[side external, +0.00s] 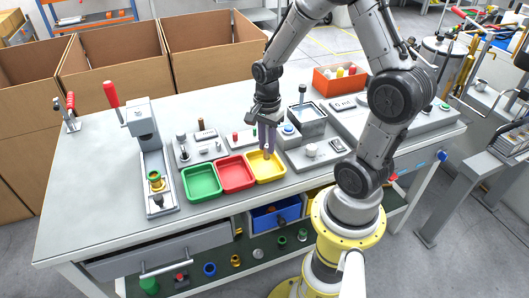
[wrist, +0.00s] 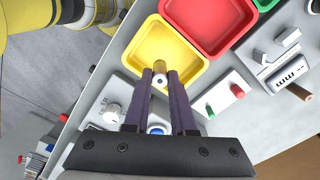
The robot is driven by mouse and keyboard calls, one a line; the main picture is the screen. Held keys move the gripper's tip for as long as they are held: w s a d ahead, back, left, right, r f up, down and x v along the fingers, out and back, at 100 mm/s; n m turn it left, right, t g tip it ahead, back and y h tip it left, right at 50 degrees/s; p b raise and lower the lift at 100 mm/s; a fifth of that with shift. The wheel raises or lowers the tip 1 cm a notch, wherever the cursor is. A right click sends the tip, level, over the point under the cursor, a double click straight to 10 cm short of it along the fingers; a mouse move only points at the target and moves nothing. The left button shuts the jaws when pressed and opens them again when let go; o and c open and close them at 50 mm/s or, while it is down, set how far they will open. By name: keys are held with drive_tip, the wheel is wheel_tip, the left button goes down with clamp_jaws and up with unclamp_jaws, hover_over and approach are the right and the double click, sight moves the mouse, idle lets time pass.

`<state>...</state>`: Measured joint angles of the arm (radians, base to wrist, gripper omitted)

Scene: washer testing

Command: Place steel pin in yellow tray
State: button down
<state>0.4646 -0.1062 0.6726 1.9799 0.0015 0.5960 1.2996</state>
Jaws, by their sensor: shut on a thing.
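The yellow tray (side external: 266,172) stands on the workbench at the right end of a row of three trays. In the wrist view the yellow tray (wrist: 150,47) lies just beyond the fingertips. My gripper (side external: 267,148) points down over the back part of the yellow tray. In the wrist view my gripper (wrist: 160,84) is shut on the steel pin (wrist: 160,79), a small cylinder with a round grey end held between the purple fingertips. The pin overlaps the tray's near rim in that view. I cannot tell whether the pin touches the tray. In the side view the fingers mostly hide the pin.
A red tray (side external: 235,186) and a green tray (side external: 202,196) stand left of the yellow one. Grey fixture blocks with knobs (side external: 312,150) stand close behind and to the right. A press with a red handle (side external: 145,125) stands at left. The bench front (side external: 110,215) is clear.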

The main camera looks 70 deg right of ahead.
drive_tip(key=shift+w+d+f, duration=0.2)
drive_tip(key=shift+w+f, duration=0.15)
drive_tip(key=shift+f, duration=0.2)
drive_tip(key=shift+w+f, duration=0.1)
drive_tip(key=shift+f, duration=1.5)
drive_tip(key=shift+f, duration=0.15)
drive_tip(key=c, duration=0.7)
unclamp_jaws()
drive_tip(key=shift+c, duration=0.2)
wheel_tip(320, 180, up, 12)
drive_tip(key=s+a+r+n+t, duration=0.5)
drive_tip(key=s+a+r+n, duration=0.5)
drive_tip(key=n, duration=1)
drive_tip(key=a+r, duration=0.1)
drive_tip(key=a, duration=0.2)
drive_tip(key=shift+s+a+r+t, duration=0.2)
drive_tip(key=shift+s+r+t, duration=0.1)
drive_tip(key=shift+r, duration=0.1)
